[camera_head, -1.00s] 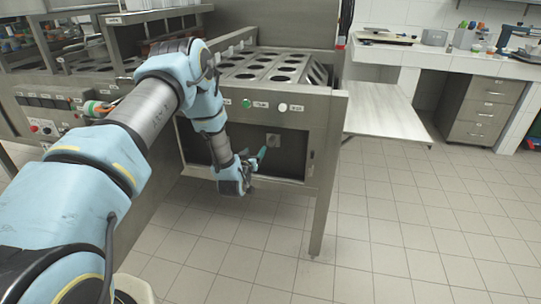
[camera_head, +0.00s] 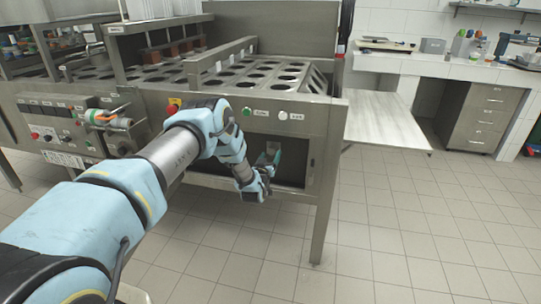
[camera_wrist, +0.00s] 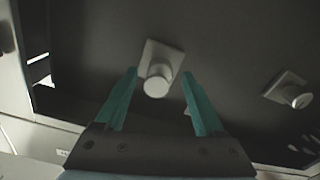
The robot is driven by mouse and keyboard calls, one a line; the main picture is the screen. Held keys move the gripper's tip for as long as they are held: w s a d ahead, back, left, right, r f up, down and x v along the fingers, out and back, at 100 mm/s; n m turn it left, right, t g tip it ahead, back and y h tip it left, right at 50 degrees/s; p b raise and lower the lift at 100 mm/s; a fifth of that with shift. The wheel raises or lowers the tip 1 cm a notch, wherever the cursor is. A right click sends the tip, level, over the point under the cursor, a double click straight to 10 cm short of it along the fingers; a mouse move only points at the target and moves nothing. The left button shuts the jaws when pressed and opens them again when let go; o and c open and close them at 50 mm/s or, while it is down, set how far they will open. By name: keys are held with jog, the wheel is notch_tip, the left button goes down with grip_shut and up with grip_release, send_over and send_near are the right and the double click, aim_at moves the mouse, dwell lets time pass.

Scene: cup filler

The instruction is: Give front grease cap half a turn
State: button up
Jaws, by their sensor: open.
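A round pale grease cap (camera_wrist: 157,84) on a square plate is fixed to the dark panel, in the middle of the wrist view. A second, similar cap (camera_wrist: 297,96) sits to its right. I cannot tell from the pictures which one is the front cap. My gripper (camera_wrist: 159,74) is open, its two teal fingers pointing at the middle cap, one on each side of it in the picture. I cannot tell how far the fingertips reach along the cap. In the head view my gripper (camera_head: 274,158) is inside the recess under the machine front, partly hiding what is behind it.
The steel machine (camera_head: 323,185) has a frame and leg right of the recess. Green (camera_head: 247,112) and white (camera_head: 283,115) buttons sit above it. A side table (camera_head: 385,120) stands to the right. The tiled floor in front is clear.

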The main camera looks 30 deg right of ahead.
jog(key=shift+w+d, duration=0.25)
jog(key=shift+w, duration=0.05)
grip_shut()
dwell(0.6)
